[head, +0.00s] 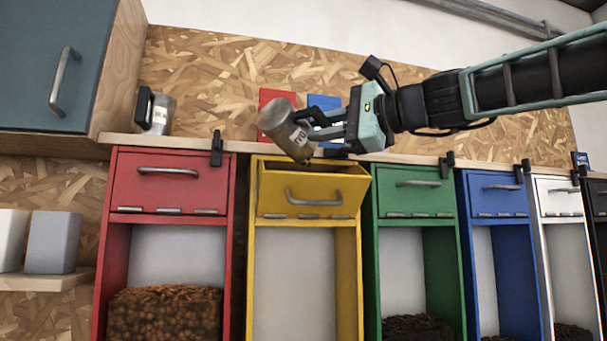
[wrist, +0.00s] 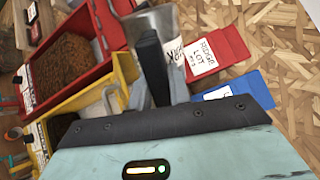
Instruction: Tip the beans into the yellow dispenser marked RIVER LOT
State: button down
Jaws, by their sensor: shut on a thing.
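My gripper (head: 322,128) is shut on a grey metal cup (head: 275,122) with a white label. The cup is tilted, its mouth pointing down and right above the yellow dispenser (head: 253,280). In the wrist view the cup (wrist: 153,24) is partly hidden by a dark finger. The yellow dispenser's top drawer (head: 272,203) is tilted outward, open at the top. Dark contents show in a yellow-edged opening in the wrist view. No falling beans can be made out, and the cup's inside is hidden. I cannot read a RIVER LOT mark.
A red dispenser (head: 122,185) stands left, with green (head: 370,225) and blue (head: 466,215) ones right. Their drawers look closed. A second metal cup (head: 160,117) stands on the ledge. A teal cabinet (head: 45,50) hangs upper left. A red RIDGE LOT card (wrist: 222,45) is behind.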

jog(key=shift+w+d+r+m+p, duration=0.15)
jog(key=shift+w+m+p, duration=0.1)
jog(key=shift+m+p, duration=0.3)
jog(key=shift+w+d+r+m+p, duration=0.2)
jog(key=shift+m+p, duration=0.1)
jog(key=shift+m, duration=0.45)
dwell(2.1)
jog(key=shift+f, duration=0.15)
